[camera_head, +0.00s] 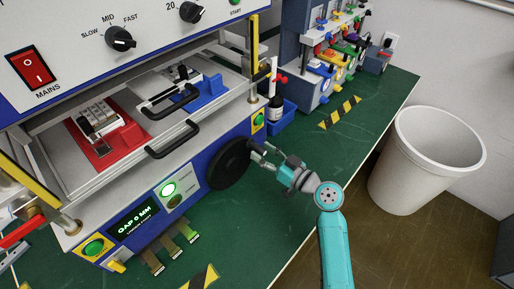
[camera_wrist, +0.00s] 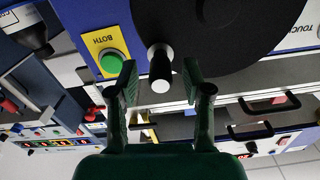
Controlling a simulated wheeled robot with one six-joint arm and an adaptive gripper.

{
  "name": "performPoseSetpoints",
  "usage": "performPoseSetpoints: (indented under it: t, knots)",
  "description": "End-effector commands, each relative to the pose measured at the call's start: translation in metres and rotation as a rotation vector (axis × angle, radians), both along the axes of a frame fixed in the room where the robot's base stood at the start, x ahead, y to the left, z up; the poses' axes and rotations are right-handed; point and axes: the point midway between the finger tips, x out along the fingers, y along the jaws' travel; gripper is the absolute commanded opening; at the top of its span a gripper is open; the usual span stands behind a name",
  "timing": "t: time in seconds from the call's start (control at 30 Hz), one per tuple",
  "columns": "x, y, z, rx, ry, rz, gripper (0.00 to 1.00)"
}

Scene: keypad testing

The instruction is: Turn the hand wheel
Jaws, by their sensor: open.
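The hand wheel (camera_head: 228,164) is a black disc on the blue front of the machine, at the centre of the head view. It fills the top of the wrist view (camera_wrist: 235,28). Its crank handle (camera_wrist: 160,72) is dark with a pale end and sticks out toward the wrist camera. My gripper (camera_head: 262,154) is at the right side of the wheel. In the wrist view my gripper (camera_wrist: 160,78) is open, with one finger on each side of the handle and visible gaps beside it. Contact is not visible.
A green BOTH button (camera_wrist: 112,62) sits beside the wheel. The display (camera_head: 134,217) reads GAP 0 MM. A blue bin with a bottle (camera_head: 276,108) stands behind my gripper. Green bench (camera_head: 350,135) is clear to the right; a white waste bin (camera_head: 420,170) stands beyond its edge.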

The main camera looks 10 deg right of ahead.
Motion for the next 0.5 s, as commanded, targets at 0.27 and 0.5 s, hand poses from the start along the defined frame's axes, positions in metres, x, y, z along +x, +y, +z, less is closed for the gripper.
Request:
performPoseSetpoints:
  t: [0.27,0.5]
  knots:
    - [0.021,0.016,0.000,-0.001,-0.001,0.000,0.50]
    - [0.023,0.017,0.000,-0.001,0.000,-0.001,0.50]
